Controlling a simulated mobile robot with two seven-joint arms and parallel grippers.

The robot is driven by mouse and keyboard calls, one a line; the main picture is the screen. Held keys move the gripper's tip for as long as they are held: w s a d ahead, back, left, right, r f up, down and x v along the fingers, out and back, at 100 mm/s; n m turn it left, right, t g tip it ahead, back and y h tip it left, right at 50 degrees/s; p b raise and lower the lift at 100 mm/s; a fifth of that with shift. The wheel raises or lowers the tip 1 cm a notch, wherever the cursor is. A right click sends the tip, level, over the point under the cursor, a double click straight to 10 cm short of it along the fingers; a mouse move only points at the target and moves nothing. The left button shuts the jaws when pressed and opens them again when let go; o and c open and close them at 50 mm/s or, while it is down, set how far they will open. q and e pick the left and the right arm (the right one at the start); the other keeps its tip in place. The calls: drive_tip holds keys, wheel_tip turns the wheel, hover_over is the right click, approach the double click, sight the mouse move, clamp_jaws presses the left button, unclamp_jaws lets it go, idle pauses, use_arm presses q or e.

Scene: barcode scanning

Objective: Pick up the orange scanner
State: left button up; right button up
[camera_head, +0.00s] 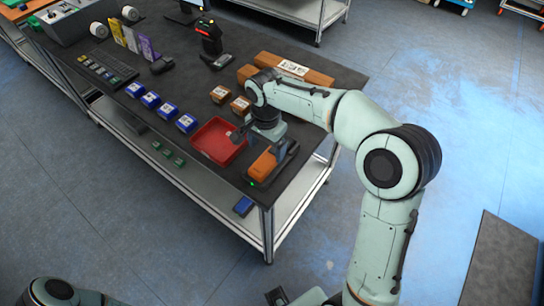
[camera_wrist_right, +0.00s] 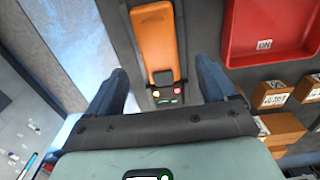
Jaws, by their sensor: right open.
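The orange scanner (camera_head: 262,167) lies at the table's near corner, beside the red tray (camera_head: 205,138). In the right wrist view the orange scanner (camera_wrist_right: 156,40) runs up from a dark end with small red and green lights. My right gripper (camera_head: 265,145) hangs over the table at the scanner. In the wrist view my right gripper (camera_wrist_right: 162,75) is open, with its two fingers apart on either side of the scanner's line and nothing between them.
The red tray (camera_wrist_right: 262,40) and small brown boxes (camera_wrist_right: 272,95) are close to the right finger in the wrist view. Blue boxes (camera_head: 168,110), a keyboard (camera_head: 105,70) and a long brown box (camera_head: 290,68) are on the table (camera_head: 215,98). The table edge is close to the scanner.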

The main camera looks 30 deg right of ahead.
sight(267, 160)
wheel_tip(267, 160, down, 5)
drive_tip(key=shift+s+f, duration=0.1)
drive_tip(key=shift+c, duration=0.3)
drive_tip(key=c, duration=1.3)
drive_tip(key=shift+o, duration=0.2)
